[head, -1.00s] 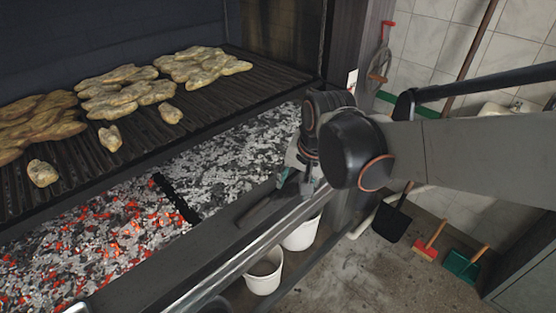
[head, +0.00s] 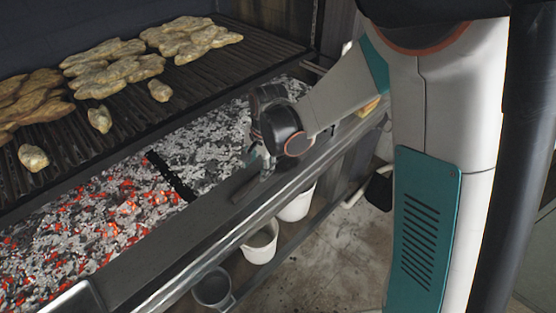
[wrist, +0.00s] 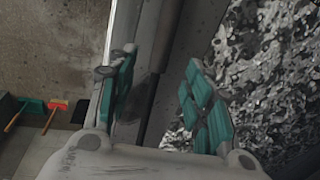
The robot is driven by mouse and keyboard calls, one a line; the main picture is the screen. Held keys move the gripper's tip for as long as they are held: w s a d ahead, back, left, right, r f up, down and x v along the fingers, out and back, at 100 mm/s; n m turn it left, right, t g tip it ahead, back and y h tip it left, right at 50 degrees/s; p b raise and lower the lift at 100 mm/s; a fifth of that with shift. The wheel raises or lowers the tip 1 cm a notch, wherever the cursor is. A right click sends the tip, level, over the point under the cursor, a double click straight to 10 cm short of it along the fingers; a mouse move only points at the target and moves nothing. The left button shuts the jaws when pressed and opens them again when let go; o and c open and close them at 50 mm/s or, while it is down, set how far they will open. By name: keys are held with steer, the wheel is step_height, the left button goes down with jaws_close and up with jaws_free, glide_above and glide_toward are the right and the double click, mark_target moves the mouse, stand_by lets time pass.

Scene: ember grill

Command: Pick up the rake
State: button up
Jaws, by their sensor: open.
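My gripper (head: 258,163) is low over the grill's front ledge, beside the grey embers. In the wrist view, the jaws of my gripper (wrist: 160,62) are open with teal finger pads on both sides and nothing clearly held between them. A short dark flat bar (head: 247,188) lies on the ledge just below the gripper in the head view; it may be part of the rake, but I cannot tell. A dark strip (wrist: 160,100) runs between the fingers in the wrist view. No complete rake with head and handle can be made out.
The ember bed (head: 95,225) lies behind the ledge, glowing red at left. Grilled pieces (head: 110,70) lie on the grate (head: 130,110). White buckets (head: 262,243) stand below the ledge. The front metal rail (head: 215,250) runs along the edge. A green dustpan (wrist: 30,105) and an orange-red brush (wrist: 57,105) are on the floor.

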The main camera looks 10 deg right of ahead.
mark_target(256, 177)
steer(key=f+b, duration=0.1)
steer(key=f, duration=0.1)
steer(key=w+f, duration=0.1)
steer(key=f, duration=0.1)
steer(key=a+f+b, duration=0.1)
steer(key=f, duration=0.2)
steer(key=shift+w+f+b, duration=0.1)
steer(key=shift+w+b, duration=0.05)
steer(key=shift+b, duration=0.15)
jaws_close()
